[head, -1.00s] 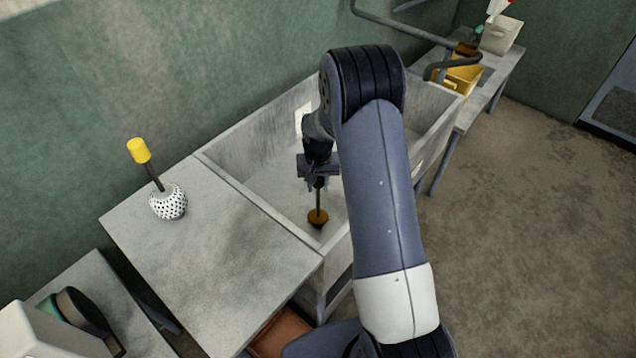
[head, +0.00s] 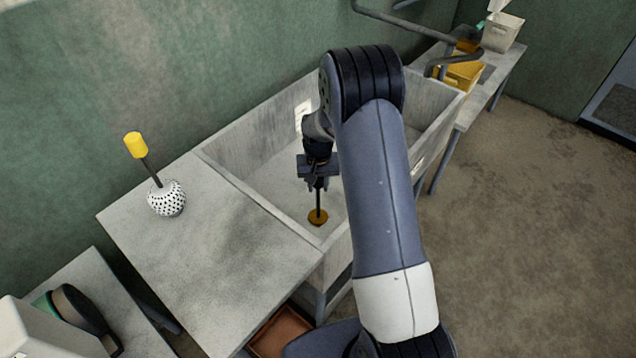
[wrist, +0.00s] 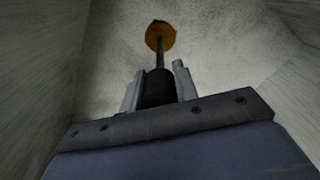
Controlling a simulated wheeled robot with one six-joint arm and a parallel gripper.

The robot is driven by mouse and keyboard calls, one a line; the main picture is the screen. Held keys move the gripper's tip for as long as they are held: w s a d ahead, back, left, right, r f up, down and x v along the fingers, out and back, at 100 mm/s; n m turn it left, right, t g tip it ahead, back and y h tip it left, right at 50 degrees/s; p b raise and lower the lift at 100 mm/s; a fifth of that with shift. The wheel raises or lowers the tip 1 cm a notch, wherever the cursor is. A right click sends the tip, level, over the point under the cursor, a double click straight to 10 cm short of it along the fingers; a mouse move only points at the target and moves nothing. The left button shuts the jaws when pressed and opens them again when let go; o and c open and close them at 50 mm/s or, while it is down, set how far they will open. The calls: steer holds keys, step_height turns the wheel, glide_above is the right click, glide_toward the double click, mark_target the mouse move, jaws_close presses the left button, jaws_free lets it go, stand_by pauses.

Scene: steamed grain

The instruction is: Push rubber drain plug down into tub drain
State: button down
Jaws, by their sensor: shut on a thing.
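The drain plug is an orange-brown disc (head: 318,217) on a thin dark stem. It is inside the grey tub (head: 228,168), close to the tub floor. My gripper (head: 318,184) is above the disc, shut on the plug's dark handle. In the wrist view the gripper (wrist: 158,86) has one finger on each side of the black handle (wrist: 158,90), with the stem and disc (wrist: 161,36) beyond it. A small dark patch shows at the disc's edge. The drain is mostly hidden by the disc, and I cannot tell if the plug is seated.
The tub walls rise around my gripper. A grey side table (head: 215,265) adjoins the tub at left, bearing a white dotted pot (head: 167,198) with a yellow-handled brush (head: 136,146). A pipe (head: 400,24) crosses above the tub's far end, near a yellow bin (head: 461,75).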

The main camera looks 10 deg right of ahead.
steer(key=shift+f, duration=0.2)
steer(key=c, duration=1)
jaws_free()
steer(key=shift+r, duration=0.1)
step_height(320, 180, up, 11)
steer(key=shift+f+b, duration=0.1)
steer(key=shift+b, duration=0.45)
steer(key=shift+r+p, duration=1.9)
steer(key=shift+r, duration=0.6)
